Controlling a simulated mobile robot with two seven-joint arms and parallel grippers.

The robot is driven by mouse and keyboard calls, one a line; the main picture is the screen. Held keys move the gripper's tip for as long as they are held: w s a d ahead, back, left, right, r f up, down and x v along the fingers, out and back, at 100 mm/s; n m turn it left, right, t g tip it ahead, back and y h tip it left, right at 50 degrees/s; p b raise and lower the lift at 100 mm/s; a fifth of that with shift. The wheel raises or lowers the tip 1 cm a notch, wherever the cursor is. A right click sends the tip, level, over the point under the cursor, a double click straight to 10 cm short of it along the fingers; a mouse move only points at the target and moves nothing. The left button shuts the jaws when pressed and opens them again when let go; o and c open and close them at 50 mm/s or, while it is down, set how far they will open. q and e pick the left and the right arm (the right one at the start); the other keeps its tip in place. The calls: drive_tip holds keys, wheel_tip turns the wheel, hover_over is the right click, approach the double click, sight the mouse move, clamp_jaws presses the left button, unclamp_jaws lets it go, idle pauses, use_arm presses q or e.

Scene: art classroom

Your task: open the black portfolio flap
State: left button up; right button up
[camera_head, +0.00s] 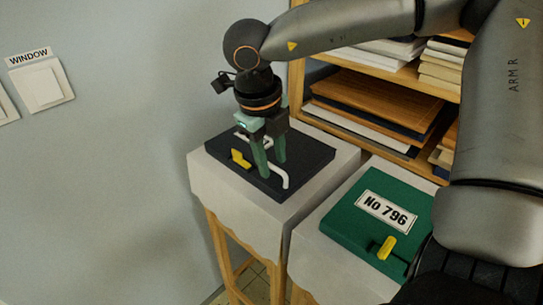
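The black portfolio (222,151) lies flat on a cloth-covered stand near the wall. The portfolio looks shut. My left gripper is out of view.
A green portfolio (350,226) labelled No 796 with a yellow latch (387,247) lies on the neighbouring stand. A wooden shelf (416,79) with stacked boards and papers stands behind. The wall (110,170) with a WINDOW switch (43,88) is close on the left.

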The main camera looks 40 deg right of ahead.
clamp_jaws()
idle(1.2)
